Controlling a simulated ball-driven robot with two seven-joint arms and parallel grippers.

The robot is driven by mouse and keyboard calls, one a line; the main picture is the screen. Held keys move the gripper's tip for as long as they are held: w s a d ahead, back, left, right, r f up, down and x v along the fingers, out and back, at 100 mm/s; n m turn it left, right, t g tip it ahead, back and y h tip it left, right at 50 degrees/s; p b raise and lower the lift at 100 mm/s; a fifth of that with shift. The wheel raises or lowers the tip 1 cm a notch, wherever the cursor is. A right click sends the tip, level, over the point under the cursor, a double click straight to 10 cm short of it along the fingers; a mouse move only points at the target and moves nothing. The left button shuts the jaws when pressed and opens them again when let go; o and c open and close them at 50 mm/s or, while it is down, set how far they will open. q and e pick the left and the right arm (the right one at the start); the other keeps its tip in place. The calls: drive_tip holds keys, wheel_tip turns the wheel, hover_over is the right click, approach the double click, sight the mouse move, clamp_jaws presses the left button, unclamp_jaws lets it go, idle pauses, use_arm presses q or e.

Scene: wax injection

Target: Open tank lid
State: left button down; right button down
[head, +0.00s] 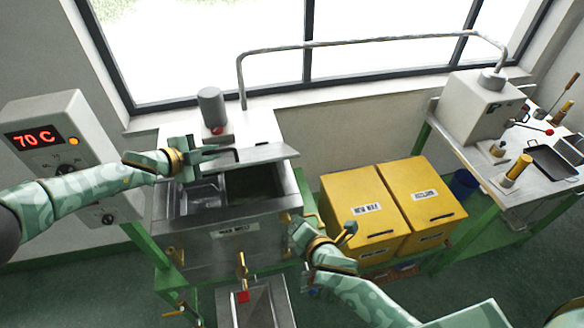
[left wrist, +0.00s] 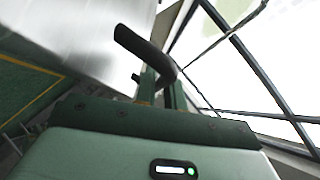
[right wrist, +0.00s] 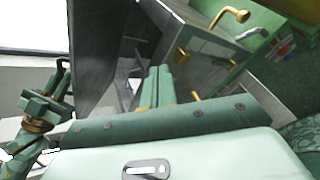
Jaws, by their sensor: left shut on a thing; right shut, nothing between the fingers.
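The steel wax tank (head: 225,240) stands at the middle left in the head view. Its lid (head: 268,153) is tilted up at the back, and the dark inside of the tank shows below it. My left gripper (head: 212,157) is at the lid's left part, shut on the lid's black handle. In the left wrist view the curved handle (left wrist: 145,50) lies between the fingertips (left wrist: 162,88). My right gripper (head: 298,228) is shut and empty by the tank's front right corner. The right wrist view shows its fingers (right wrist: 156,86) together, with the raised lid (right wrist: 112,45) beyond.
A control box (head: 62,140) reading 70 C stands left of the tank. Two yellow bins (head: 362,208) stand to its right. A brass tap (head: 241,268) sticks out in front above a metal chute (head: 270,300). A workbench (head: 520,180) with tools is at the far right.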

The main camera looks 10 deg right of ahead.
wheel_tip(320, 180, up, 8)
drive_tip(key=w+n+t+h, duration=0.1)
drive_tip(key=n+t, duration=0.1)
drive_tip(key=n, duration=0.6)
drive_tip(key=w+n, duration=0.1)
drive_tip(key=w, duration=1)
drive_tip(key=shift+w+d+f+n, duration=0.35)
drive_tip(key=shift+f+n, duration=0.05)
drive_tip(key=shift+r, duration=0.1)
